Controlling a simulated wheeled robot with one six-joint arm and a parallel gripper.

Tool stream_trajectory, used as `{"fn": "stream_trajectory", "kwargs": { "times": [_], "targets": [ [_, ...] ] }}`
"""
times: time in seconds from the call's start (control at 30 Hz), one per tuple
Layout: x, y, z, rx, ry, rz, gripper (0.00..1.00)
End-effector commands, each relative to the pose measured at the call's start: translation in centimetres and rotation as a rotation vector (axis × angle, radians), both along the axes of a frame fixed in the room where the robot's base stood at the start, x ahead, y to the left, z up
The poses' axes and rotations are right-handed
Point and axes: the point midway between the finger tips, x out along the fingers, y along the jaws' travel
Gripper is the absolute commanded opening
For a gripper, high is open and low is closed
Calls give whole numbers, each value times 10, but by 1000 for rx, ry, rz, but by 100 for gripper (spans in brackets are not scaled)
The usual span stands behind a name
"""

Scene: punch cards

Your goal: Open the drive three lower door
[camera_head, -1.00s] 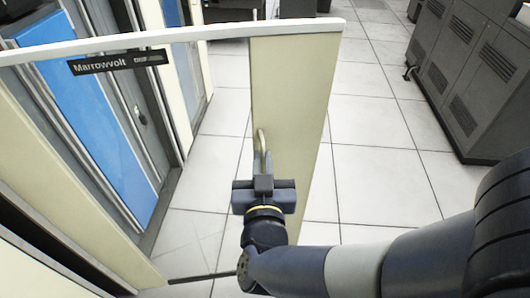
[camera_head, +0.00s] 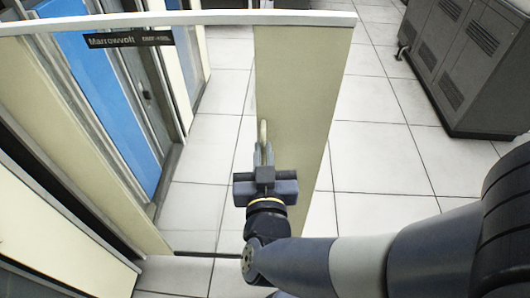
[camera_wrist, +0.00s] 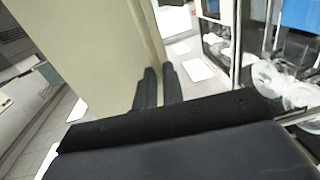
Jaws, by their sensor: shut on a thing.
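A cream door (camera_head: 303,95) stands swung out over the aisle in the head view. It has a white top edge, a nameplate (camera_head: 130,40) reading Marrowvolt, and a see-through middle section. A slim pale upright handle (camera_head: 263,132) is on the inner edge of its wide right panel. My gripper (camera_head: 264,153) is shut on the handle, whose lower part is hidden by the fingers. In the wrist view, the dark fingers (camera_wrist: 158,86) are close together beside the cream panel (camera_wrist: 90,45); the handle is not clear there.
Grey vented cabinets (camera_head: 470,62) stand at the upper right. A blue-fronted cabinet (camera_head: 105,95) is beyond the door at the left. Light floor tiles (camera_head: 385,165) are clear to the right of the door. Clear round reels (camera_wrist: 275,80) show in the wrist view.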

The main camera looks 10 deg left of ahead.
Motion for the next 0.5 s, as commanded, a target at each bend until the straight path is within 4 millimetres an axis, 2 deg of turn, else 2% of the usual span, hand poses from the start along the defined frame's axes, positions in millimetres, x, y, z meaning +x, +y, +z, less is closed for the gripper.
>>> {"fn": "stream_trajectory", "kwargs": {
  "times": [0.03, 0.13, 0.17, 0.3, 0.4, 0.5],
  "targets": [
    [-1, 6, 2, 4, -4, 16, 0],
    [-1, 6, 3, 4, -3, 16, 0],
    [-1, 6, 3, 4, -3, 16, 11],
    [-1, 5, 2, 4, -4, 14, 23],
    [-1, 4, 2, 3, -3, 12, 30],
    [-1, 3, 2, 3, -2, 10, 30]
  ]
}}
